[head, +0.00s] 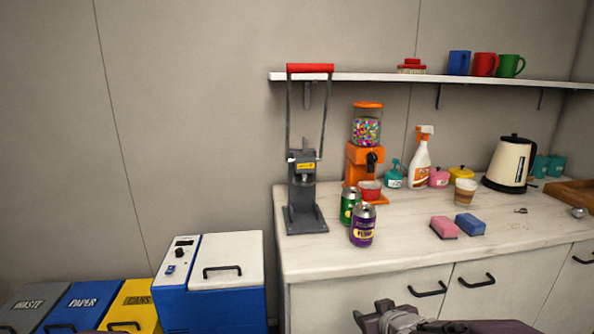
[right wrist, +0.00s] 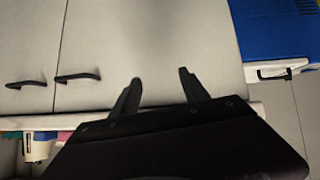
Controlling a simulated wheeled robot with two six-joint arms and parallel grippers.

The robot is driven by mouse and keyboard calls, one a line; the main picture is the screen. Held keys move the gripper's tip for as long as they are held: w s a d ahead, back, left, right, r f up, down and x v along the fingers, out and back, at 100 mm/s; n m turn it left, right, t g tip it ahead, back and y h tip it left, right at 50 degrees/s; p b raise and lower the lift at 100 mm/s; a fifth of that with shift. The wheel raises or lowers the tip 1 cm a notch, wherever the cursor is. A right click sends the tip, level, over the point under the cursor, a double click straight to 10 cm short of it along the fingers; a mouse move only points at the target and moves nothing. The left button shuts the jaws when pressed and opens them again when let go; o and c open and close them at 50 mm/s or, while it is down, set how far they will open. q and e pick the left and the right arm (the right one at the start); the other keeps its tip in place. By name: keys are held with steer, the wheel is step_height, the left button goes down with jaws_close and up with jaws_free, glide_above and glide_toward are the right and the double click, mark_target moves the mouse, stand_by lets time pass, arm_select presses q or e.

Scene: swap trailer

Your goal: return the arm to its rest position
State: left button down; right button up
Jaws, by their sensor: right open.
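My right gripper (head: 376,315) shows at the bottom edge of the head view, in front of the white cabinet doors and below the counter edge. In the right wrist view its two dark fingers (right wrist: 160,79) stand apart with nothing between them. They point toward the pale cabinet front (right wrist: 150,45), and the gap to it is hard to tell. Part of my right arm is cut off by the bottom of the head view.
The counter (head: 420,255) holds a can crusher (head: 305,205), a purple can (head: 362,226), a green can (head: 349,206), two sponges and a kettle (head: 509,165). Black door handles (head: 427,291) stick out near my right gripper. A blue-white box (head: 212,280) and bins stand left.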

steer(key=s+f+m+g, duration=0.3)
steer(key=s+f+g, duration=0.65)
steer(key=s, duration=0.75)
step_height(320, 180, up, 21)
steer(key=s+p, duration=0.1)
steer(key=p, duration=2.1)
steer(key=shift+s+h, duration=0.3)
steer(key=shift+t, duration=0.25)
